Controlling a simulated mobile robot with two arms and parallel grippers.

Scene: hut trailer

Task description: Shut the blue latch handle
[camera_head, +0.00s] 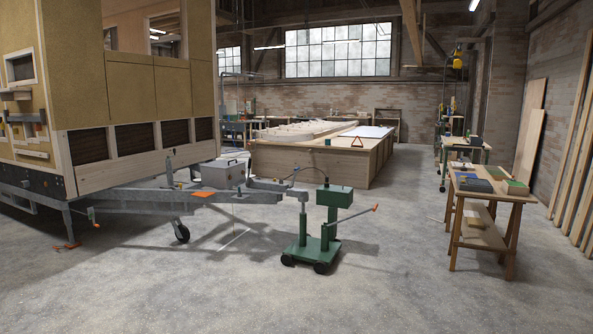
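The hut trailer (150,95) stands at the left, with tan panels and a pale wood skirt. Its left end wall carries small shelves and fittings (28,117), some of them bluish grey, too small to tell apart. A grey metal box (224,173) with a dark handle on top sits on the trailer's grey drawbar (140,195). Neither of my grippers is in view.
A green wheeled mover (318,238) with an orange-tipped lever stands at the drawbar's front end. A wooden workbench (488,184) stands at the right, a large wooden platform (315,165) behind. The concrete floor (400,285) in front is clear.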

